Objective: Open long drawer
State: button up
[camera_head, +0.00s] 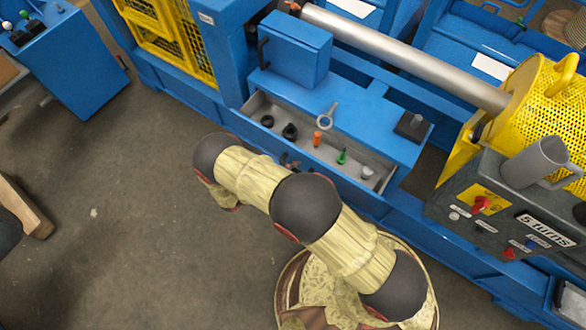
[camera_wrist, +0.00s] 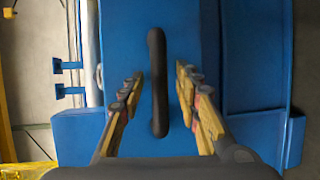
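The long drawer (camera_head: 268,106) is a grey-lined blue tray in the front of the blue machine. In the head view it stands pulled out, its inside and contents showing. My gripper (camera_head: 289,163) is at the drawer's front, largely hidden behind my arm there. In the wrist view my gripper (camera_wrist: 158,85) is open, with one finger on each side of a black bar handle (camera_wrist: 157,85) on a blue panel. Gaps show between the handle and both fingers. I cannot tell how deep the fingertips reach relative to the handle.
The drawer holds black round parts (camera_head: 290,131), an orange piece (camera_head: 317,139) and a green piece (camera_head: 342,156). A blue box (camera_head: 296,48) with a black handle stands above. A grey control box (camera_head: 500,205) and yellow guard (camera_head: 540,95) are at right.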

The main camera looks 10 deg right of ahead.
jog(key=shift+a, duration=0.1)
jog(key=v, duration=1.2)
jog(key=shift+r, duration=0.1)
